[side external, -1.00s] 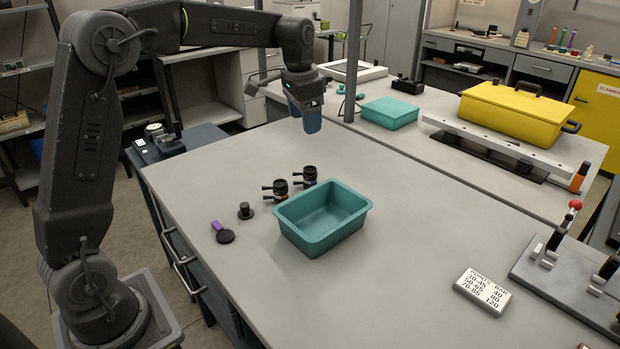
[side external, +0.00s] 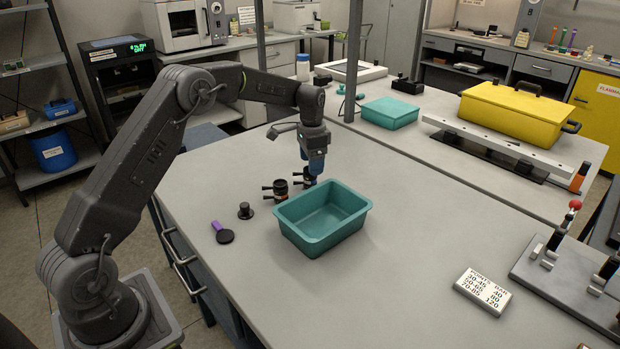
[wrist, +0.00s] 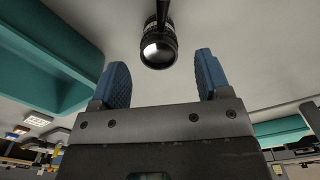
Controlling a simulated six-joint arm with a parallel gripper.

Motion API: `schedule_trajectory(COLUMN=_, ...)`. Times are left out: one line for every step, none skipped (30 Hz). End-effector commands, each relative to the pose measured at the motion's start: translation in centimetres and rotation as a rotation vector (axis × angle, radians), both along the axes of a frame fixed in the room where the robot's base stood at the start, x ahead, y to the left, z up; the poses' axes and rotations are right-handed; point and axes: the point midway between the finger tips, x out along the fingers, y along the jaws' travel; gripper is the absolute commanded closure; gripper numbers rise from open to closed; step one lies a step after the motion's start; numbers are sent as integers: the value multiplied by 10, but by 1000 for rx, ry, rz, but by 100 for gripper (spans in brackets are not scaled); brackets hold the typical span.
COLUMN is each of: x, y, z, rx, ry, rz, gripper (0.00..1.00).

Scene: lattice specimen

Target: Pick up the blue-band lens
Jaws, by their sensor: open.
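Two short black lenses with side handles stand on the grey table, left of the teal tray. The nearer lens (side external: 281,190) shows an orange-brown band. The farther lens (side external: 304,181) is partly hidden by my gripper (side external: 315,167), which is just above it. I cannot make out a blue band on either. In the wrist view, a black lens with a shiny glass face (wrist: 158,48) lies ahead, between the lines of the blue finger pads. My gripper (wrist: 161,64) is open and empty, its fingers apart.
The teal tray (side external: 290,229) is close on the right of the lenses. A small black knob-like piece (side external: 245,211) and a purple-handled black disc (side external: 224,234) lie to the left. A white label block (side external: 483,292) is at the right; the table between is clear.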

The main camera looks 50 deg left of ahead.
Motion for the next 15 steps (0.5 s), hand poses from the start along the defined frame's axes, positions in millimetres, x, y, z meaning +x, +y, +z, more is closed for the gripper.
schedule_trajectory(x=0, y=0, z=-3, rx=0, ry=0, rz=0, gripper=30)
schedule_trajectory(x=0, y=0, z=-4, rx=0, ry=0, rz=0, gripper=30)
schedule_trajectory(x=0, y=0, z=-6, rx=0, ry=0, rz=0, gripper=30)
schedule_trajectory(x=-1, y=0, z=-9, rx=-1, ry=1, rz=0, gripper=30)
schedule_trajectory(x=-1, y=0, z=-12, rx=-1, ry=1, rz=0, gripper=30)
schedule_trajectory(x=-2, y=1, z=-17, rx=0, ry=2, rz=0, gripper=30)
schedule_trajectory(x=-3, y=1, z=-22, rx=-1, ry=3, rz=1, gripper=30)
schedule_trajectory(x=-3, y=1, z=-26, rx=-1, ry=3, rz=1, gripper=30)
schedule_trajectory(x=-4, y=2, z=-33, rx=-1, ry=3, rz=1, gripper=30)
schedule_trajectory(x=-5, y=2, z=-38, rx=-1, ry=4, rz=1, gripper=30)
schedule_trajectory(x=-5, y=2, z=-42, rx=0, ry=2, rz=0, gripper=30)
schedule_trajectory(x=-4, y=2, z=-46, rx=0, ry=1, rz=1, gripper=30)
schedule_trajectory(x=-4, y=2, z=-49, rx=0, ry=1, rz=1, gripper=30)
schedule_trajectory(x=-4, y=2, z=-52, rx=0, ry=0, rz=1, gripper=30)
schedule_trajectory(x=-4, y=2, z=-54, rx=1, ry=-1, rz=1, gripper=30)
